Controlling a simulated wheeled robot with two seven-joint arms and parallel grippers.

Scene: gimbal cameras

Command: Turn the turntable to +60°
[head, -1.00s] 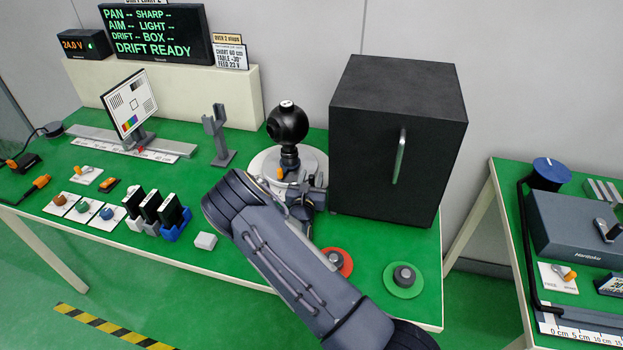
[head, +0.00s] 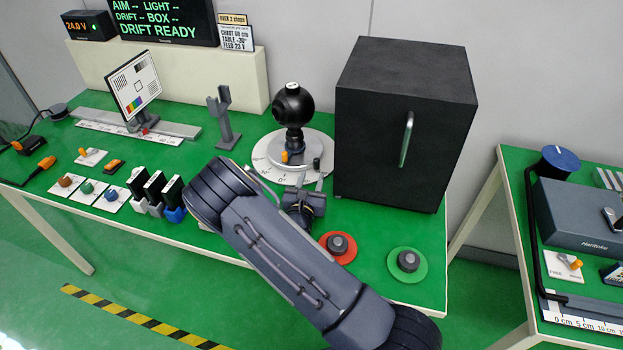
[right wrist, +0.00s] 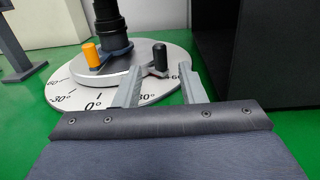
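The turntable has a white dial (head: 262,164) with degree marks and a grey round platter, bearing a black ball-shaped camera (head: 293,104) on a post. An orange knob (right wrist: 92,54) stands on the left of the platter. A black upright peg (right wrist: 160,54) on a short grey arm stands at its right edge. My right gripper (right wrist: 160,84) is open, its fingers on either side of the peg's line; contact is unclear. My left gripper is out of view.
A black cabinet (head: 400,130) stands close to the right of the turntable. A grey forked stand (head: 223,118) is to its left. Red (head: 337,247) and green (head: 407,262) round buttons lie at the front edge. A chart board (head: 134,85) stands further left.

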